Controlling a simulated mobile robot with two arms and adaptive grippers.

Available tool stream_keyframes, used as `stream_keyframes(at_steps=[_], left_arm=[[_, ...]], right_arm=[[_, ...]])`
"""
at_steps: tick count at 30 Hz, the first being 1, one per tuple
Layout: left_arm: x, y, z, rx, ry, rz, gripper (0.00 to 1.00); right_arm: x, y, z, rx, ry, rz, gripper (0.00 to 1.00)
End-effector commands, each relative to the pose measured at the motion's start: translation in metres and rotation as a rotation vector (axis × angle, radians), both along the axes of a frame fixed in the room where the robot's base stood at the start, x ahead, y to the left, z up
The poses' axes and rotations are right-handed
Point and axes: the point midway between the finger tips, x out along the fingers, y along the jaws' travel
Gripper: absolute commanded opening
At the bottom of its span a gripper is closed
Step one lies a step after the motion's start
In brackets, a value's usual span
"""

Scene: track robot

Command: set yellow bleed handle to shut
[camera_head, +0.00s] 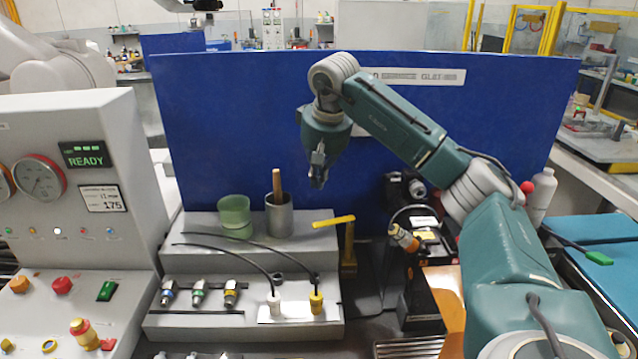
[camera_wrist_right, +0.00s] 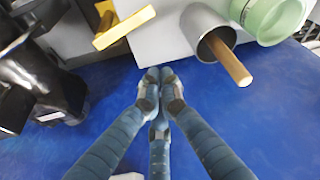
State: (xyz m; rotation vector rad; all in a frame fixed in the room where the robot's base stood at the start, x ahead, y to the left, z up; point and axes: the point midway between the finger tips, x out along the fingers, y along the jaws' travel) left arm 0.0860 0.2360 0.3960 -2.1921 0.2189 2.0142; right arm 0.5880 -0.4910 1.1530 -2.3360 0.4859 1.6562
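The yellow bleed handle (camera_head: 334,222) is a flat yellow bar atop a yellow post (camera_head: 349,250), at the right end of the grey stepped bench. The bar lies roughly level, reaching left from the post. It also shows at the upper left of the right wrist view (camera_wrist_right: 124,28). My right gripper (camera_head: 317,182) hangs above and behind the handle, fingers down, clear of it. In the wrist view its fingertips (camera_wrist_right: 160,90) meet with nothing between them, below and right of the handle.
A green cup (camera_head: 235,213) and a metal cup (camera_head: 279,216) holding a wooden stick stand left of the handle. A blue panel (camera_head: 230,130) rises behind. Black cables arch over the bench front. Dark equipment (camera_head: 420,290) stands to the right.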

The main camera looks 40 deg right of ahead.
Motion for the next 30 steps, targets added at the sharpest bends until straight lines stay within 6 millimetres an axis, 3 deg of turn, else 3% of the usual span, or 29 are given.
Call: stream_keyframes(at_steps=[11,21,30], left_arm=[[0.001,0.003,0.02,0.003,-0.004,0.0,0.4],[0.008,0.0,0.033,-0.001,-0.013,0.0,0.4],[0.006,-0.001,0.033,-0.002,-0.01,-0.001,0.4]], right_arm=[[0.023,-0.011,-0.076,-0.001,0.007,-0.001,0.0],[-0.009,0.002,-0.076,-0.002,0.001,0.0,0.0],[-0.013,0.005,-0.078,0.001,0.001,-0.001,0.0]])
